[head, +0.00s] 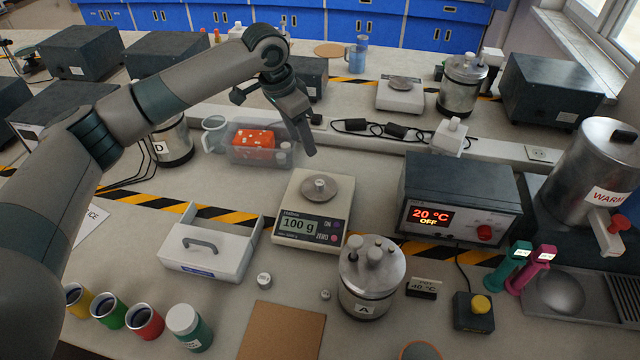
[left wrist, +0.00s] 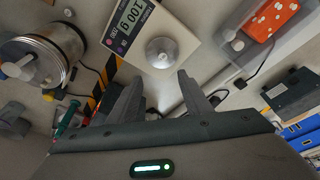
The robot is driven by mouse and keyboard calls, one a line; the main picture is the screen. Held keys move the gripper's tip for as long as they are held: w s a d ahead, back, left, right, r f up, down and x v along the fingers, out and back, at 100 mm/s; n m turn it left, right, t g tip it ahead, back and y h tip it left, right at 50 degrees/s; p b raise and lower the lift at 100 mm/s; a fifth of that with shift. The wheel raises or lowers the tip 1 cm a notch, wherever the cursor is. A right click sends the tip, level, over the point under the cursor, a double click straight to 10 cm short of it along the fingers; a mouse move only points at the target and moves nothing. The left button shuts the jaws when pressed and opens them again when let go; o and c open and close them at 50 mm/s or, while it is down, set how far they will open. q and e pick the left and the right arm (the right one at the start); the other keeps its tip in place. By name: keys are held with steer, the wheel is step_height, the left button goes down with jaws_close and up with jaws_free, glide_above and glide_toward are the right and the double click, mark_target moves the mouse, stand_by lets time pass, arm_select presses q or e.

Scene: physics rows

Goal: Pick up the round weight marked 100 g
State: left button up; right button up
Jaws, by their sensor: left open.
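A round metal weight (head: 319,186) sits on the pan of the white balance (head: 312,218), whose display reads 100 g. I cannot read a mark on the weight itself. In the left wrist view the weight (left wrist: 161,50) lies just beyond the fingertips, on the balance (left wrist: 143,28). My left gripper (head: 308,147) is open and empty, above and behind the balance; its two fingers (left wrist: 158,80) show apart in the left wrist view. Two small round pieces, one pale (head: 264,280) and one grey (head: 325,294), lie on the bench in front. My right gripper is not in view.
A clear bin with an orange block (head: 253,144) stands behind left of the balance. A white tray with a handle (head: 208,255) is at its left, a metal pot marked A (head: 370,280) in front right, and a 20 °C heater box (head: 458,200) at right.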

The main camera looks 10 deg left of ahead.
arm_select(q)
steer(key=p, duration=0.4)
glide_toward(319, 182)
steer(key=shift+s+d+f, duration=0.1)
steer(key=shift+d+f, duration=0.3)
steer(key=shift+f, duration=0.4)
steer(key=shift+d+f, duration=0.1)
steer(key=shift+f, duration=0.45)
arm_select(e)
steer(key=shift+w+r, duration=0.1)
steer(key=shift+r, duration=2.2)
arm_select(q)
steer(key=shift+p, duration=0.3)
steer(key=shift+w+f+p, duration=0.35)
steer(key=shift+f+p, duration=0.2)
steer(key=shift+p, duration=0.15)
steer(key=p+x, duration=0.1)
steer(key=x, duration=0.1)
steer(key=shift+w+f, duration=0.2)
steer(key=shift+f, duration=0.15)
steer(key=shift+w+d+f+p, duration=0.1)
steer(key=shift+f+p, duration=0.2)
steer(key=shift+f, duration=0.35)
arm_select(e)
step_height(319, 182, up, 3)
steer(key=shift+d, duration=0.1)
